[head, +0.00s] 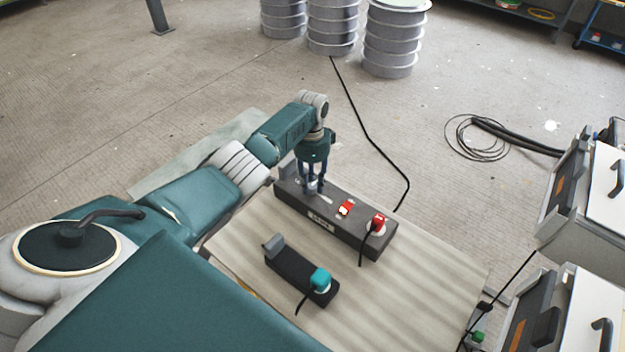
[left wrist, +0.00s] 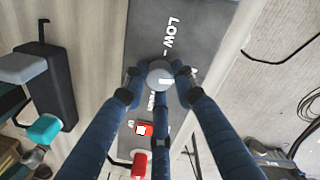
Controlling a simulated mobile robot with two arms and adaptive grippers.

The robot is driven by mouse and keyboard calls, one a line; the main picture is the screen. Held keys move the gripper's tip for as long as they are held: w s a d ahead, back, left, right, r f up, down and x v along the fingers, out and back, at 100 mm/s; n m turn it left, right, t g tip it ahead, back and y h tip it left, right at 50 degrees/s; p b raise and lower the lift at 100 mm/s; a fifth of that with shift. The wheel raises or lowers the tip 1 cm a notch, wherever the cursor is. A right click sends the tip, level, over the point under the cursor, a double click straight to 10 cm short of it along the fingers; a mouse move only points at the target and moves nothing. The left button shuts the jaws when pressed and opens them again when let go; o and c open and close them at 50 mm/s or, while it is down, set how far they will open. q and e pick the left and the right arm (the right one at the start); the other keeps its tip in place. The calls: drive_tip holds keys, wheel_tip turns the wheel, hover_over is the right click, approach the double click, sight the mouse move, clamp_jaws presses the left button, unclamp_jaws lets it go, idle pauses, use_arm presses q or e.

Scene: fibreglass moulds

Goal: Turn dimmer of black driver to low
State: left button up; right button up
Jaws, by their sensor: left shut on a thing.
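The black driver (head: 345,232) is a long dark box on the wooden table, with a red switch (head: 346,208) and a red plug (head: 378,223) toward its right end. In the left wrist view its top (left wrist: 193,30) carries the white word LOW beside the dimmer. The dimmer (left wrist: 160,74) is a round grey knob with a short white mark. My left gripper (head: 313,188) reaches down from above, its fingers shut around the knob. The fingers hide part of the other lettering around the dimmer. My right gripper is not in view.
A smaller black box (head: 290,271) with a teal plug (head: 320,279) lies in front on the table (head: 420,290). A black cable (head: 370,140) runs across the floor behind. Ribbed grey drums (head: 393,45) stand at the back. White-fronted units stand at right.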

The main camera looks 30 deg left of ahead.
use_arm(q)
drive_tip(key=n+p, duration=0.2)
drive_tip(key=n, duration=0.2)
drive_tip(key=shift+r+n, duration=0.15)
drive_tip(key=shift+n, duration=0.15)
drive_tip(key=n+p, duration=0.1)
drive_tip(key=n, duration=0.2)
drive_tip(key=shift+s+n, duration=0.1)
drive_tip(key=shift+n, duration=0.3)
drive_tip(key=n+p, duration=0.2)
drive_tip(key=n, duration=0.2)
drive_tip(key=shift+t, duration=0.3)
drive_tip(key=shift+n+p, duration=0.6)
drive_tip(key=shift+n, duration=1)
drive_tip(key=o, duration=1.2)
drive_tip(key=shift+c, duration=0.2)
